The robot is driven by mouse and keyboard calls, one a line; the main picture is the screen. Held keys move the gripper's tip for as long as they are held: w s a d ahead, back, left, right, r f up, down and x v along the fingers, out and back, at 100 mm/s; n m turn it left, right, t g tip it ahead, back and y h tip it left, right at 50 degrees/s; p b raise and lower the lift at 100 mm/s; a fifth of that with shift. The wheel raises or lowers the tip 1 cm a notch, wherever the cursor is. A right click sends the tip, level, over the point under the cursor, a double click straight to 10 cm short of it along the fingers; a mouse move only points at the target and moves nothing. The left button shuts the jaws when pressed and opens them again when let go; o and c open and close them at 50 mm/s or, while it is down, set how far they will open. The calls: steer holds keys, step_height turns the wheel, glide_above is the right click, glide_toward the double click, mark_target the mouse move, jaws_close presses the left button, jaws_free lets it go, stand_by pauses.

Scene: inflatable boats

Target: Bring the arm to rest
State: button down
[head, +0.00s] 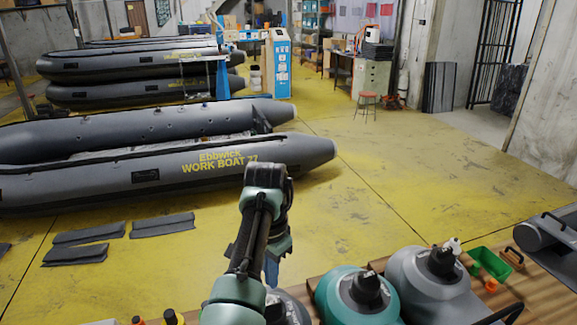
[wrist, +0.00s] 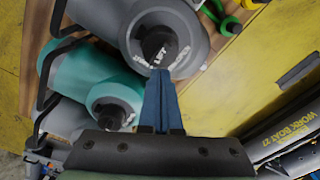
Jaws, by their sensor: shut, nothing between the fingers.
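My arm (head: 255,235) rises from the lower middle of the head view and bends over at the top. My gripper (head: 271,272) hangs down behind it, at the edge of the wooden bench, and is partly hidden by my arm. In the wrist view my gripper (wrist: 160,75) shows its two blue fingers pressed together. Nothing shows between them. The fingers appear in front of a grey container (wrist: 185,30) and beside a teal container (wrist: 85,75); I cannot tell the gap to either.
The wooden bench (head: 545,290) carries a teal container (head: 335,298), a grey container (head: 425,290) and a green tray (head: 490,262). A grey inflatable boat (head: 110,190) lies beyond on the yellow floor. Dark folded pieces (head: 90,233) lie at left. Floor (head: 400,170) at right is clear.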

steer(key=w+d+r+t+h+b, duration=0.1)
steer(key=w+d+r+t+h, duration=0.1)
steer(key=w+d+r+t, duration=0.6)
steer(key=d+r+n+t+h+b, duration=0.1)
steer(key=d+r+t, duration=0.15)
steer(key=r, duration=0.35)
steer(key=d+r+n+t, duration=0.1)
steer(key=d+r+t, duration=0.15)
steer(key=r, duration=0.45)
steer(key=s+a+r+n+t+b, duration=0.1)
steer(key=s+a+r+t, duration=0.2)
steer(key=r, duration=0.4)
steer(key=s+r+n+t, duration=0.1)
steer(key=s+r+t, duration=0.2)
steer(key=s+r, duration=0.35)
steer(key=s+a+r+n+t+y, duration=0.1)
steer(key=s+a+r+n+t, duration=0.1)
steer(key=s+r, duration=0.4)
steer(key=s+a+r+n+t+y, duration=0.2)
steer(key=s+a+r+t, duration=0.2)
steer(key=s, duration=0.8)
steer(key=shift+s+r+t+b, duration=0.4)
steer(key=shift+r+t, duration=0.45)
steer(key=shift+t, duration=0.15)
steer(key=shift+a, duration=0.1)
